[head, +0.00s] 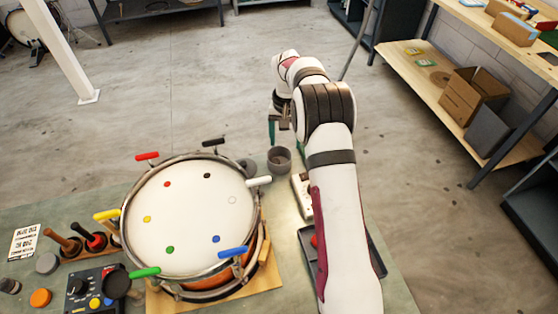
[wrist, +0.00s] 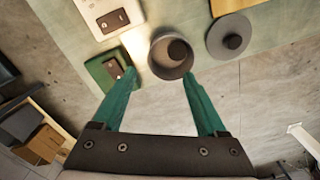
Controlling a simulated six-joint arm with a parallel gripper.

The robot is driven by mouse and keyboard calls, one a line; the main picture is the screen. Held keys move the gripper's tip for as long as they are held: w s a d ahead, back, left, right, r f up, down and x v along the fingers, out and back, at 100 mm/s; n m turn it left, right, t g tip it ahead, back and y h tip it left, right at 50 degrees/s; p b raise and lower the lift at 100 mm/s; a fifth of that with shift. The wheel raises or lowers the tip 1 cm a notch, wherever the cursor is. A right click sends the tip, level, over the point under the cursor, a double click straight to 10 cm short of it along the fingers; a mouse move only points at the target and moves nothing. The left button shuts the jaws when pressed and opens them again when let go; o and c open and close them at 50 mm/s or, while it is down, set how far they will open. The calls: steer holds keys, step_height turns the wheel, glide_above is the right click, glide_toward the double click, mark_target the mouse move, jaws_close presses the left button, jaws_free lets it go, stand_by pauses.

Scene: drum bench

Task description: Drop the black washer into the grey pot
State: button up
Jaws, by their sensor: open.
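The grey pot (head: 279,160) stands on the bench behind the drum's right side, upright and without a cover. In the wrist view the grey pot (wrist: 158,66) lies just beyond and between my fingertips. A round dark shape (wrist: 178,49) shows inside it; it may be the black washer, but I cannot tell it from the pot's shaded bottom. I make out no black washer elsewhere. My gripper (head: 285,138) is open, with its green fingers spread above and near the pot. In the wrist view my gripper (wrist: 159,75) holds nothing between its fingers.
A drum (head: 190,212) with coloured handles fills the bench's middle. A grey lid with a dark knob (wrist: 230,37) lies beside the pot. A white device (wrist: 108,17) and a green block (wrist: 100,76) are on its other side. A dark tray (head: 376,258) is partly behind my arm.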

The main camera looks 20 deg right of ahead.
step_height(320, 180, up, 13)
steer(key=shift+f, duration=0.1)
steer(key=s+a+r, duration=0.3)
steer(key=s+r, duration=0.1)
steer(key=s, duration=0.4)
steer(key=s+a+r, duration=0.3)
steer(key=s+a, duration=0.1)
steer(key=s, duration=0.5)
steer(key=s+a+f+y, duration=0.1)
steer(key=s+a+f, duration=0.1)
steer(key=s, duration=0.9)
steer(key=s+a+f, duration=0.1)
steer(key=s+f, duration=0.3)
steer(key=s, duration=0.7)
steer(key=shift+a+f+y, duration=0.2)
steer(key=shift+a+y, duration=0.2)
